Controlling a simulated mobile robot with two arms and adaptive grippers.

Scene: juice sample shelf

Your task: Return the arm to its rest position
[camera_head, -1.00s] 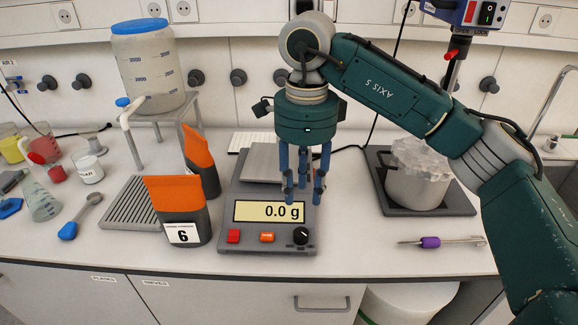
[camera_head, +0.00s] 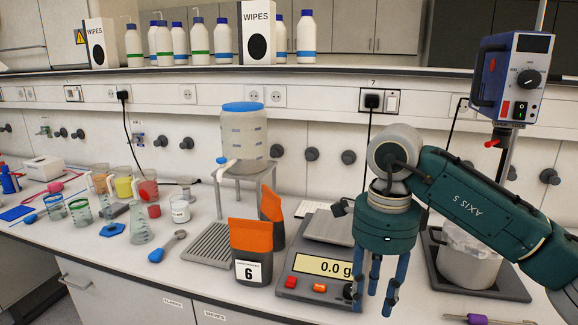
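My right arm comes in from the right, with its green link bent over the bench. My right gripper (camera_head: 379,300) hangs fingers down in front of the right side of the scale (camera_head: 308,286). Its blue fingers are spread apart with nothing seen between them. My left gripper is not in view.
Two orange-topped bags, the front one (camera_head: 251,253) marked 6, stand left of the scale. A drip tray (camera_head: 208,246) and a jug on a stand (camera_head: 243,131) are beside them. A pot (camera_head: 468,262) under a mixer (camera_head: 513,78) stands at right. Beakers crowd the left bench.

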